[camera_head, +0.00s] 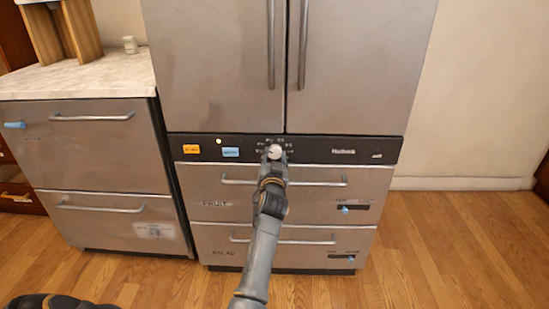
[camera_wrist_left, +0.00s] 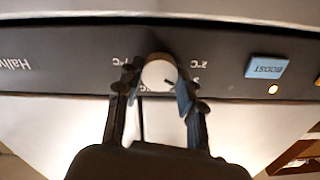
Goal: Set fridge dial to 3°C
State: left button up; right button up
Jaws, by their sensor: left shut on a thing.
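The fridge dial (camera_head: 274,151) is a round pale knob on the dark control strip (camera_head: 310,147) between the upper doors and the drawers. My left gripper (camera_head: 273,163) reaches it from the front. In the left wrist view the two fingers of my left gripper (camera_wrist_left: 158,88) are shut on opposite sides of the dial (camera_wrist_left: 158,71). Temperature marks in °C run around the dial, upside down in that view. One on the right looks like 2°C; others are partly hidden by the fingers. I cannot read the dial's setting. My right gripper is not in view.
An orange button (camera_head: 191,149) and a blue button (camera_head: 231,152) sit left of the dial. A small yellow light (camera_head: 219,141) shows between them. Drawer handles (camera_head: 325,183) stick out below the dial. A drawer cabinet (camera_head: 95,140) stands at left. Wooden floor (camera_head: 440,240) at right is clear.

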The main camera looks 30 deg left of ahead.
pick_arm(q)
jog(key=o, duration=1.2)
jog(key=shift+f, duration=0.1)
notch_tip(320, 180, up, 10)
jog(key=shift+r, duration=0.1)
